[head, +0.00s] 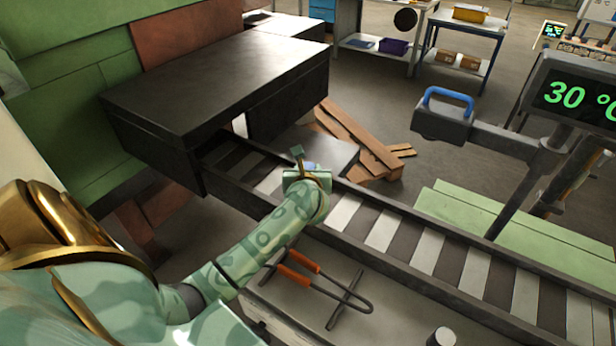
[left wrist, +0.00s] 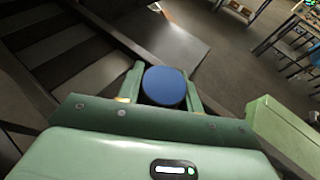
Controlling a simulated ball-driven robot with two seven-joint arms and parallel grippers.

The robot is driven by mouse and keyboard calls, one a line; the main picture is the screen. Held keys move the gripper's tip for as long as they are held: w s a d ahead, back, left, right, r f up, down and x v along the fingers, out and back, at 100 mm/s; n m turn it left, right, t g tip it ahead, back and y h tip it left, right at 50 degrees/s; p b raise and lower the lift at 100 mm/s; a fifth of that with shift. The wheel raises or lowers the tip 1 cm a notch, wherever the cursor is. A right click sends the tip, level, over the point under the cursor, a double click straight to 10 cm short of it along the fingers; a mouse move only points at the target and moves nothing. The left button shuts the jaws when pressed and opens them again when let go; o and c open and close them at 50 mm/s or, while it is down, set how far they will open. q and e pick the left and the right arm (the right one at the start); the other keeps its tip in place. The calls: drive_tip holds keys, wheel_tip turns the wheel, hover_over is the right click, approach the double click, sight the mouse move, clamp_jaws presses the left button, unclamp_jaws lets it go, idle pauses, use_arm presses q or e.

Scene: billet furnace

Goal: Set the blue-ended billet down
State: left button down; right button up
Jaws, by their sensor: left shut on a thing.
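The blue-ended billet (left wrist: 165,86) shows its round blue end between the two fingers of my left gripper (left wrist: 163,88) in the left wrist view. The gripper is shut on it. In the head view my left gripper (head: 305,172) is over the slatted conveyor (head: 345,212), near the dark furnace box (head: 220,80). Only a bit of blue (head: 309,166) shows there, and the gripper hides most of the billet. I cannot tell whether the billet touches anything below. A dark flat plate (head: 318,152) lies just beyond the gripper. My right gripper is not in view.
Orange-handled tongs (head: 305,262) lie on the grey bench in front of the conveyor. A dark post arm with a blue handle (head: 448,103) and a display reading 30 °C (head: 580,95) stand at the right. Wooden planks (head: 365,140) lie behind. The conveyor to the right is clear.

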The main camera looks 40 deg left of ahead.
use_arm(q)
drive_tip(key=shift+f, duration=0.8)
drive_tip(key=shift+f, duration=0.1)
drive_tip(key=c, duration=0.9)
unclamp_jaws()
drive_tip(key=shift+f, duration=0.1)
drive_tip(key=shift+d, duration=0.1)
